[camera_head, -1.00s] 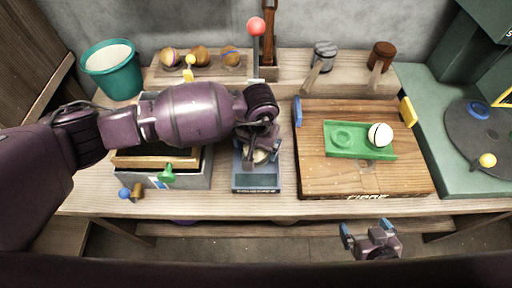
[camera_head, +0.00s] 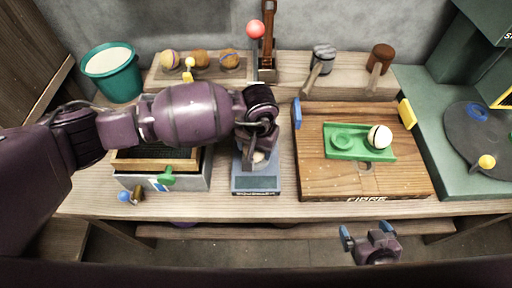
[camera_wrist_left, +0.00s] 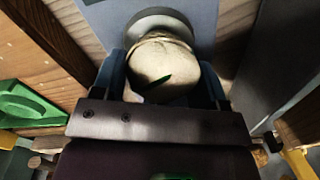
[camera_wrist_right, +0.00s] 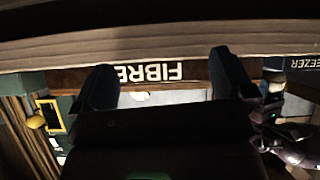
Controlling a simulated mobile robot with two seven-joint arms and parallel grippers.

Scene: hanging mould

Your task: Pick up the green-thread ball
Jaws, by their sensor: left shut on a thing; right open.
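A pale round ball (camera_wrist_left: 165,68) with a short green mark sits between the two blue fingers of my left gripper (camera_wrist_left: 165,80) in the left wrist view. The fingers are shut on its sides. In the head view my left gripper (camera_head: 260,150) is over the blue-grey box (camera_head: 256,184), and only a little of the ball shows below it. A round grey ring (camera_wrist_left: 160,20) is right behind the ball; I cannot tell if they touch. My right gripper (camera_head: 368,232) is open and empty in front of the table's front edge.
A wooden board (camera_head: 315,180) holds a green tray (camera_head: 345,154) with a white ball (camera_head: 380,136). A red-knobbed lever (camera_head: 255,30) stands behind my left gripper. A teal bucket (camera_head: 113,80) is at back left.

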